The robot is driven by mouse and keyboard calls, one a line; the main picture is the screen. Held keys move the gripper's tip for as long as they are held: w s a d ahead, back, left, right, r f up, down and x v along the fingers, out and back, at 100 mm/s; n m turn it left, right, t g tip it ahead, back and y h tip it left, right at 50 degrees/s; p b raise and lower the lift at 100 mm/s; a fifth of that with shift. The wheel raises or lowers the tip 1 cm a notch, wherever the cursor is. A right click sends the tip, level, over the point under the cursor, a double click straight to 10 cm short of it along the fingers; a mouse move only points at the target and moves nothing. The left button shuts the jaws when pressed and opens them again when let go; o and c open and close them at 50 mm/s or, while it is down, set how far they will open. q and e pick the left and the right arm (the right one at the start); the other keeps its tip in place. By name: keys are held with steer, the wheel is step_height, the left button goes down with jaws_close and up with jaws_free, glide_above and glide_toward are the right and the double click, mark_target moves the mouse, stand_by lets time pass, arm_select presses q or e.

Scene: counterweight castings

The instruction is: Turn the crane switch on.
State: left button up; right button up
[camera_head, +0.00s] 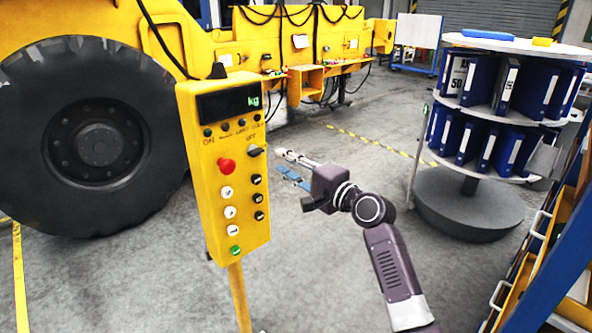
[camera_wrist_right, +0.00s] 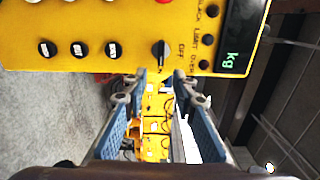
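The yellow control box (camera_head: 225,165) stands upright on a yellow post left of centre in the head view. Its crane switch (camera_head: 255,150) is a black rotary knob near the right edge of the panel, below the display. In the right wrist view the switch (camera_wrist_right: 161,54) shows beside a printed "OFF" label; I cannot tell for sure which setting it is on. My right gripper (camera_head: 279,163) is open and empty, just right of the box. In the wrist view its two fingertips (camera_wrist_right: 161,82) are apart, with the knob ahead, between their lines and not touched. My left gripper is not in view.
A red stop button (camera_head: 226,165) and several white, black and green buttons sit close to the switch. A large tyre (camera_head: 95,135) and yellow machine are behind the box. A round binder rack (camera_head: 470,215) stands at right, beside a blue frame (camera_head: 560,265).

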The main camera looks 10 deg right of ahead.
steer(key=shift+v, duration=2.05)
